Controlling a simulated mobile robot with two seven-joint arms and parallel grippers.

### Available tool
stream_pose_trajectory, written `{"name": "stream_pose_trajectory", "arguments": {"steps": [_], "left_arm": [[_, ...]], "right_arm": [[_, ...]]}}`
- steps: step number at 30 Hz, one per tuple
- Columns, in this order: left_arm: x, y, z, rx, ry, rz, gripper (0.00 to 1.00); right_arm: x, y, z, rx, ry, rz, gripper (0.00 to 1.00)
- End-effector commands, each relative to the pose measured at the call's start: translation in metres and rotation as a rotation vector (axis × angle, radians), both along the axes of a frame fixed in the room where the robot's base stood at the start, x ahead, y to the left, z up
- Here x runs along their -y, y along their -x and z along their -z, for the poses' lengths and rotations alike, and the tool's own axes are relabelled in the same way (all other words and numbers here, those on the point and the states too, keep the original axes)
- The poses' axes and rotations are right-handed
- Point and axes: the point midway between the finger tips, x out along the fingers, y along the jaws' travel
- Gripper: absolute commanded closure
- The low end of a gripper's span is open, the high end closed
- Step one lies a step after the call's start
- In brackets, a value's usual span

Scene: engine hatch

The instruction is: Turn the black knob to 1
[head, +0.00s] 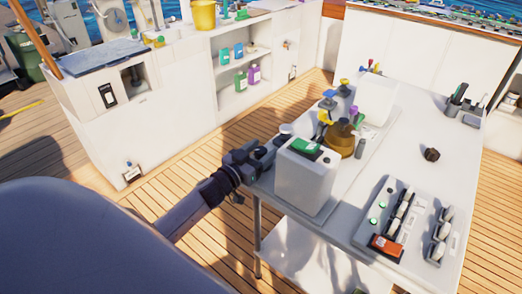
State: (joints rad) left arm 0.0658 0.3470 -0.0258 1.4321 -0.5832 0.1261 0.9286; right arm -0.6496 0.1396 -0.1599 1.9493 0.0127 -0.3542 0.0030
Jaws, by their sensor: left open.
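A small dark, rounded knob-like piece (431,154) sits on the right part of the white table top (405,125). It looks like the black knob, but it is too small to read any numbers or its pointer direction. My left gripper (268,152) is at the left edge of the table, beside the white box with a green top piece, well to the left of the dark knob. It is open; its fingertips are partly hard to make out. I cannot tell whether it touches the box. My right gripper is not in view.
The white box (306,182) stands at the table's left side. Behind it are a brass-coloured fitting (341,140) and coloured valve handles (329,100). Table around the dark knob is clear.

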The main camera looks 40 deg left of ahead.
Motion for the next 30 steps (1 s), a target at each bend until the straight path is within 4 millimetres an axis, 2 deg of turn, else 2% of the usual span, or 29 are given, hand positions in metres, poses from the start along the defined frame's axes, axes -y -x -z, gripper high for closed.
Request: {"name": "stream_pose_trajectory", "arguments": {"steps": [15,21,30], "left_arm": [[-0.005,0.059,0.0,-0.001,0.0,0.0,0.39],[-0.006,0.069,-0.001,0.002,-0.001,-0.001,0.39],[-0.006,0.069,-0.001,0.002,-0.001,-0.001,0.39]], "right_arm": [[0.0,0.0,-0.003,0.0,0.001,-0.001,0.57],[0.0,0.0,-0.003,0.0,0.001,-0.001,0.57],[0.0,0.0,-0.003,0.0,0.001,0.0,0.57]]}}
